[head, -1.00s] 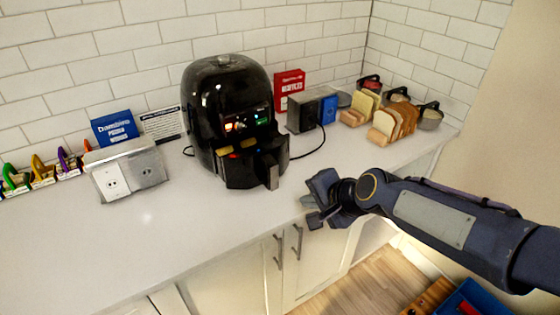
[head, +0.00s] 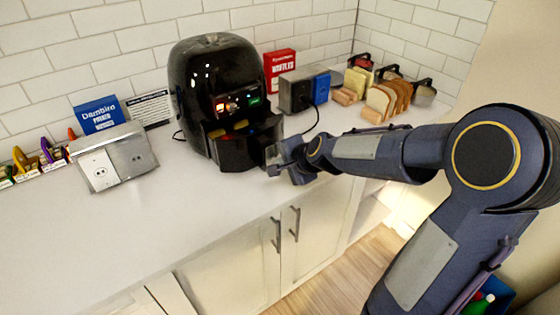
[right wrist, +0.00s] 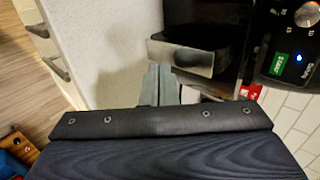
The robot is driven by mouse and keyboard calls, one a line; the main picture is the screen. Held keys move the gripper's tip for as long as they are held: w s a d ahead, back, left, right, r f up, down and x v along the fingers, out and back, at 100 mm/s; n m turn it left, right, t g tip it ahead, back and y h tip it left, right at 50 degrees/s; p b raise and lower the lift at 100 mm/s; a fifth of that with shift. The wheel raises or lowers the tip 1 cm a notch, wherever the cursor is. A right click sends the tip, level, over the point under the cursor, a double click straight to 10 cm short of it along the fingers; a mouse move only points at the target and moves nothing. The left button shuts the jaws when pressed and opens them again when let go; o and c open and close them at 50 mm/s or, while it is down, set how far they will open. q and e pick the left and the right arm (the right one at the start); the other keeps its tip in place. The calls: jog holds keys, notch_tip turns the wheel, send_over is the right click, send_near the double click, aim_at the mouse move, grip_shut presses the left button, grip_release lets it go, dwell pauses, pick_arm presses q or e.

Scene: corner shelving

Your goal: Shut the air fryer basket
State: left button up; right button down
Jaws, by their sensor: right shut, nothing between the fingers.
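The black air fryer (head: 212,85) stands on the counter against the tiled wall. Its basket (head: 240,150) sticks out of the front, with coloured items visible inside. My right gripper (head: 273,168) is shut and empty, close to the front of the basket by the handle. In the right wrist view the shut fingers (right wrist: 159,85) point at the basket (right wrist: 200,50), just below its front. I cannot tell whether they touch it. My left gripper is not in view.
A metal outlet box (head: 115,160) stands on the left. A red box (head: 279,72), a toaster (head: 297,90) and sliced bread (head: 382,100) stand to the right, with a black cord on the counter. The counter's front left is clear.

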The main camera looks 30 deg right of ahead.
jog(key=shift+w, duration=0.5)
jog(key=shift+w+r, duration=0.1)
jog(key=shift+w, duration=0.25)
jog(key=w+p, duration=0.1)
jog(key=w, duration=0.2)
jog(key=w+p, duration=0.1)
jog(key=w, duration=0.4)
jog(key=shift+w+a+p, duration=0.3)
jog(key=shift+a+p, duration=0.1)
jog(key=shift+r, duration=0.1)
